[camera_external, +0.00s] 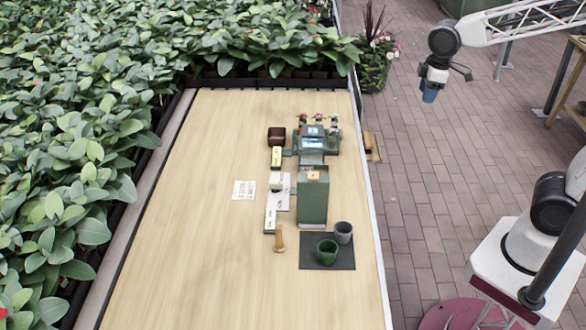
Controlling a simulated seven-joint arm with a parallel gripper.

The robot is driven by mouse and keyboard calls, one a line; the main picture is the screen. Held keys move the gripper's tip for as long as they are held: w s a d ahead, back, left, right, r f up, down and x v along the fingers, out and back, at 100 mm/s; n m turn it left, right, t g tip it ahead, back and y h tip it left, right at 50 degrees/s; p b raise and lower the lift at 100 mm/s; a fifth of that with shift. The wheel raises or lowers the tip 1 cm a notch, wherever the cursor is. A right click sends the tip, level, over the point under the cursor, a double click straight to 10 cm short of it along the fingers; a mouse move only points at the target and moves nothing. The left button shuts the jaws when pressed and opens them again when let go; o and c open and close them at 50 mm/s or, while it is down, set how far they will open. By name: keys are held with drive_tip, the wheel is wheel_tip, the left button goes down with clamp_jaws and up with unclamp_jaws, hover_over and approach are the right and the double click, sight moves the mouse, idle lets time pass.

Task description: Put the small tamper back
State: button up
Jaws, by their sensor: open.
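A small tan, wood-coloured piece (279,238), which looks like the small tamper, is on the wooden table just left of the dark mat. It is too small to tell whether it stands or lies. My gripper (430,93) is up at the top right, over the brick floor beyond the table's right edge. It is far from the tan piece and holds nothing that I can make out. The tamper's own place is not clear; a narrow white strip (270,215) with small labels lies just behind the tan piece.
A dark mat (312,263) holds a green cup (328,252) and a grey cup (343,232). A tall green box (313,200) and a coffee machine (314,138) stand behind. A dark brown box (276,137) is left of the machine. The table's left and front are clear.

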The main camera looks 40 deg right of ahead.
drive_tip(key=s+d+f+m, duration=0.1)
drive_tip(key=s+d+m, duration=0.7)
drive_tip(key=s+d, duration=0.4)
drive_tip(key=s, duration=0.4)
drive_tip(key=shift+s+d+f+m+t+h, duration=0.2)
drive_tip(key=shift+s+f+m+t+h, duration=0.1)
drive_tip(key=shift+s+t, duration=0.1)
idle(0.3)
